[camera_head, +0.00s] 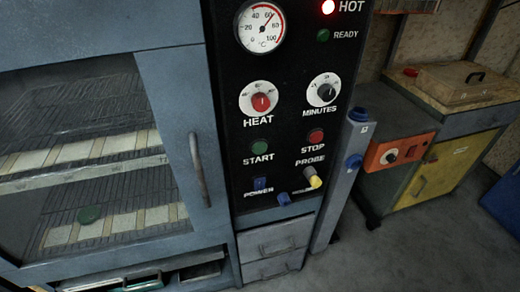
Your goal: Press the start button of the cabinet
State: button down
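The cabinet (168,90) is blue-grey with a glass door on the left and a black control panel (285,105) on the right. The start button (259,147) is a round green button above the white word START, below the red HEAT knob (260,102). The red stop button (315,135) sits to its right, under the MINUTES knob (326,92). A blue power switch (260,183) is below the start button. The red HOT lamp (327,7) is lit; the green READY lamp (323,35) looks dark. My gripper is not in view.
The door handle (200,170) stands out left of the panel. A yellow probe plug (313,177) and a blue knob (283,198) project from the panel's lower part. Drawers (273,250) lie below. An orange control box (398,150) and a yellow-door unit (440,170) stand right; floor (400,255) there is clear.

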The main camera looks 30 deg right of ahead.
aim_at(258, 148)
jog(key=l, duration=0.6)
jog(key=i+l+z, duration=0.1)
jog(key=l, duration=0.45)
jog(key=i+l+z, duration=0.1)
jog(key=l, duration=0.5)
